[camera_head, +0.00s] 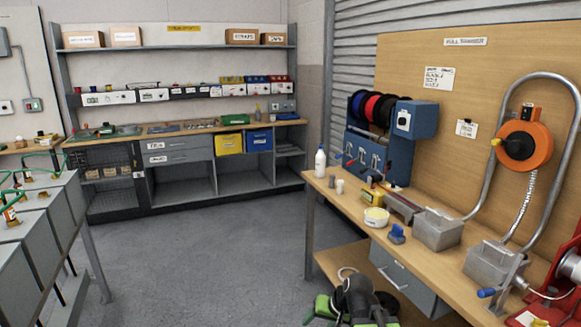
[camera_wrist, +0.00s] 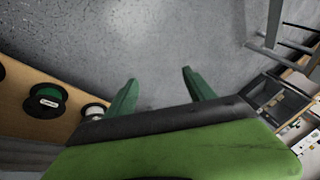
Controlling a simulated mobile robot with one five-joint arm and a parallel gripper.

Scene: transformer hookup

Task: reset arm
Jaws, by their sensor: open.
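My gripper (camera_wrist: 158,92) shows in the wrist view with its two green fingers spread apart. Nothing is between them; only grey floor lies beyond. In the head view, part of my arm, black and green, shows at the bottom, right of centre, in front of the right workbench. The fingertips cannot be made out clearly there.
Grey transformer boxes (camera_head: 62,205) stand at the left. A shelved bench (camera_head: 185,185) lines the back. The floor (camera_head: 205,245) between is clear.

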